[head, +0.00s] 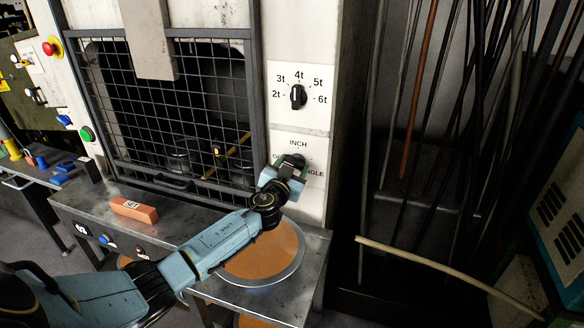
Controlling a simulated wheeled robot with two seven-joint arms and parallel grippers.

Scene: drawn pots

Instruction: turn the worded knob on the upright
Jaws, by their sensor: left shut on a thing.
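The worded knob (299,158) is dark and sits on the lower white plate of the upright. "INCH" shows above it, and a word ending in "NGLE" shows at its right. A word at its left is mostly hidden. My left gripper (291,166) is at this knob from below and is shut on it, covering its lower part. Which word the knob points to cannot be told. The upper knob (297,97), marked 2t to 6t, is black and stands apart from the gripper. My right gripper is not in view.
A wire mesh guard (190,120) stands left of the upright. Below are a grey metal bench (185,225), an orange block (134,210) and a round orange-topped disc (262,255). Several long rods (420,90) lean at the right. A red button (52,46) is at upper left.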

